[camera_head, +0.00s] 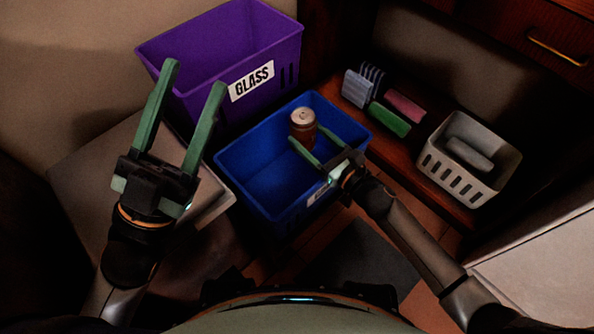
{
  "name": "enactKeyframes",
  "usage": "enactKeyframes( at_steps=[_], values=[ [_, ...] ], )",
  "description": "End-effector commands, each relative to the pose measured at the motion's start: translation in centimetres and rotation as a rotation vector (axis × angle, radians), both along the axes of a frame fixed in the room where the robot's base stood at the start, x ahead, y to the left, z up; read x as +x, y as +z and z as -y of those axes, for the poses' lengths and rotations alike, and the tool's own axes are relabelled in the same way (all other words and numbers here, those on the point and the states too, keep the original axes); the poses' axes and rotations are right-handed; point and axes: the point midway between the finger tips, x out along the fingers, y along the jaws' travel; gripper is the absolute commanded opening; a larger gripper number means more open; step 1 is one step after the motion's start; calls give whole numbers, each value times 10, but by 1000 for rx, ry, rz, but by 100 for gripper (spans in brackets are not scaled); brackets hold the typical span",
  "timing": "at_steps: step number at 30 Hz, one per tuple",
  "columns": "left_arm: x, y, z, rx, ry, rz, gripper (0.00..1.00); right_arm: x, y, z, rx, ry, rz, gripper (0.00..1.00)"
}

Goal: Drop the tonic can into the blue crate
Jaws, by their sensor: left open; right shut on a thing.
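The can (303,127) is copper-brown with a pale top and stands upright in the picture, over the far right part of the blue crate (243,191). My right gripper (306,144) reaches over the crate's right side and is shut on the can. I cannot tell whether the can touches the crate floor. The front of the crate carries a white label, partly hidden by my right gripper. My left gripper (195,75) is open and empty, raised to the left, in front of the purple crate.
A purple crate (219,45) labelled GLASS stands behind the blue one. On a wooden shelf at the right are a grey rack (362,86), a green block (389,120), a pink block (404,106) and a grey basket (463,188) holding a grey item. A drawer handle shows at top right.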

Motion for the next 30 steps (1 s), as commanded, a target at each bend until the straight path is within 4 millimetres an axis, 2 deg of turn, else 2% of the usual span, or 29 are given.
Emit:
enactKeyframes(
  at_steps=[7,8,15,24,30],
  values=[
    [0,-1,0,2,1,-2,50,0,-1,0,1,0,1,10],
    [0,-1,0,2,1,-2,50,0,-1,0,1,0,1,74],
    [0,-1,0,2,0,-3,50,0,-1,0,1,0,1,100],
    [0,0,0,0,0,-2,50,-2,-1,2,1,0,-1,100],
    [0,9,0,-8,-4,-2,50,-23,0,20,-1,0,-4,100]
  ],
)
